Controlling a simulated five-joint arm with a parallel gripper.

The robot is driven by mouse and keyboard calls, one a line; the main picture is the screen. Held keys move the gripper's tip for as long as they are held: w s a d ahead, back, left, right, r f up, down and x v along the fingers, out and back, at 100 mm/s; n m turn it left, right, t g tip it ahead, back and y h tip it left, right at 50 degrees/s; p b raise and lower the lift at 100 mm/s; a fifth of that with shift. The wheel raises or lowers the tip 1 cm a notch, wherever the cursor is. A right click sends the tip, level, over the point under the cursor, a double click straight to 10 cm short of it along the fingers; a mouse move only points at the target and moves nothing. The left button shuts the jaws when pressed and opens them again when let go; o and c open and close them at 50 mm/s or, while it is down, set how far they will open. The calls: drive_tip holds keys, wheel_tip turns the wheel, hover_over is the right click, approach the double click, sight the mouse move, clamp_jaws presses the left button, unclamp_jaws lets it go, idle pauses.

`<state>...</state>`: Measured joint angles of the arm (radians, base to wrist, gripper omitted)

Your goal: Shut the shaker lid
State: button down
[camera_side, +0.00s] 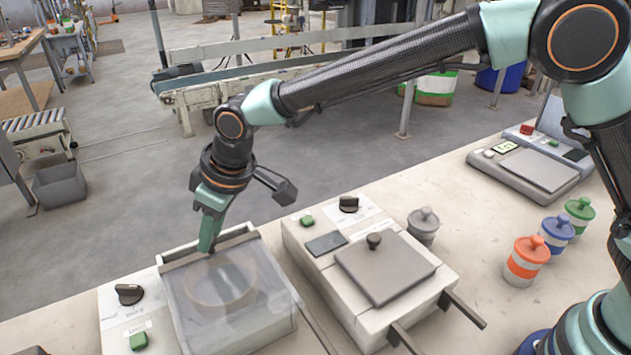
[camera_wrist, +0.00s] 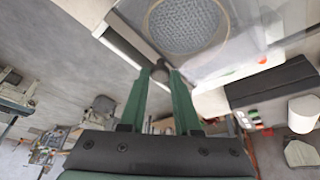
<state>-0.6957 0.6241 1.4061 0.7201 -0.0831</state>
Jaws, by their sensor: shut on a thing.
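The shaker (camera_side: 112,312) is a pale box at the front left with a black dial (camera_side: 129,293) and a green button (camera_side: 139,341). Its clear lid (camera_side: 265,296) lies over a round sieve (camera_side: 220,287), whose mesh (camera_wrist: 188,25) shows in the wrist view. My gripper (camera_side: 207,249) reaches down to the lid's far edge. In the wrist view my gripper (camera_wrist: 160,78) has its two green fingers either side of a small grey knob (camera_wrist: 160,72), and is shut on it. I cannot tell whether the lid sits flush or is slightly raised.
Right of the shaker stands a second machine (camera_side: 330,290) with a grey square lid (camera_side: 386,268) and black rods (camera_side: 463,308). Grey (camera_side: 424,226), orange (camera_side: 526,262), blue (camera_side: 556,235) and green (camera_side: 578,213) jars and a scale (camera_side: 535,165) stand farther right.

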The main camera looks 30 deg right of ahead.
drive_tip(key=shift+w+d, duration=0.15)
drive_tip(key=shift+w, duration=2.2)
drive_tip(key=c, duration=0.6)
unclamp_jaws()
drive_tip(key=shift+s, duration=0.1)
drive_tip(key=v, duration=1.2)
